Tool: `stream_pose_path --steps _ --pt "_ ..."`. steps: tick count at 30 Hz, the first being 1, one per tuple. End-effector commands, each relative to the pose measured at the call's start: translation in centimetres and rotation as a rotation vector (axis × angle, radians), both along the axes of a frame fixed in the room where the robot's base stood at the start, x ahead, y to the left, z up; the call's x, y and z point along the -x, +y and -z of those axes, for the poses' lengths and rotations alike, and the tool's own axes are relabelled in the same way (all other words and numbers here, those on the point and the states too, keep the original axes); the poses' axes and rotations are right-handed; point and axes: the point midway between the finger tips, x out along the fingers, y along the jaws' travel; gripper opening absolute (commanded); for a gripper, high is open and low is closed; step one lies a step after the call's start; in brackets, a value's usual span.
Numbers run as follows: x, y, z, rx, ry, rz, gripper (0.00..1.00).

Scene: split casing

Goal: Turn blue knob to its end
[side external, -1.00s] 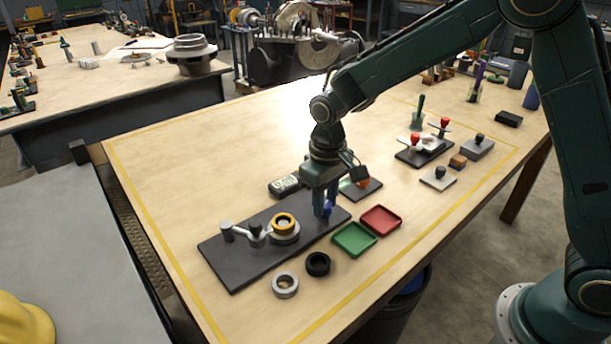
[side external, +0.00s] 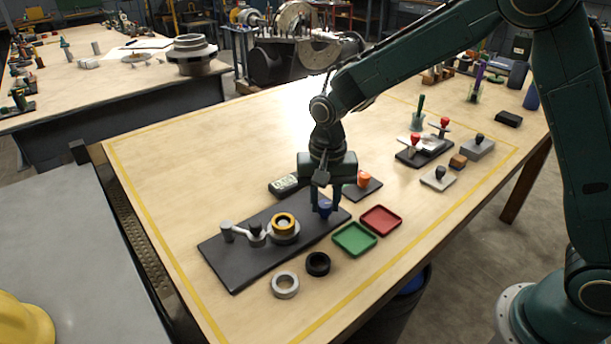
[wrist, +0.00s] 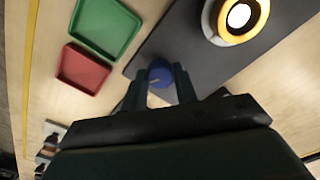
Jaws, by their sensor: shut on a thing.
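The blue knob (side external: 325,207) stands at the right end of the dark base plate (side external: 232,262). In the wrist view the blue knob (wrist: 160,77) shows a pale line on its top. My gripper (side external: 325,204) points down over the knob and is shut on it. In the wrist view the gripper's two fingers (wrist: 160,85) lie on either side of the knob. The side view hides part of the knob behind a finger.
On the plate are a yellow-ringed round part (side external: 284,224) and a grey linkage. A green tray (side external: 354,239) and a red tray (side external: 381,220) lie close by in front. An orange knob (side external: 363,179) stands behind. Two loose rings lie in front of the plate.

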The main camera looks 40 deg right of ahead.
Motion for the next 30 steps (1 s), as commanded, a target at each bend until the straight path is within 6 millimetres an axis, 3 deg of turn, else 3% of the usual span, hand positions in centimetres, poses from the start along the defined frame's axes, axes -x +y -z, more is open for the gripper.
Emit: stream_pose_path --steps 16,17,20,30 --pt "-0.11 0.00 -0.13 -0.001 -0.004 0.037 0.06" --pt "-0.11 0.00 -0.14 -0.001 -0.004 0.037 0.33" --pt "-0.10 0.00 -0.12 -0.001 -0.004 0.036 0.51" --pt "-0.04 0.00 -0.13 0.000 -0.001 0.036 0.51"
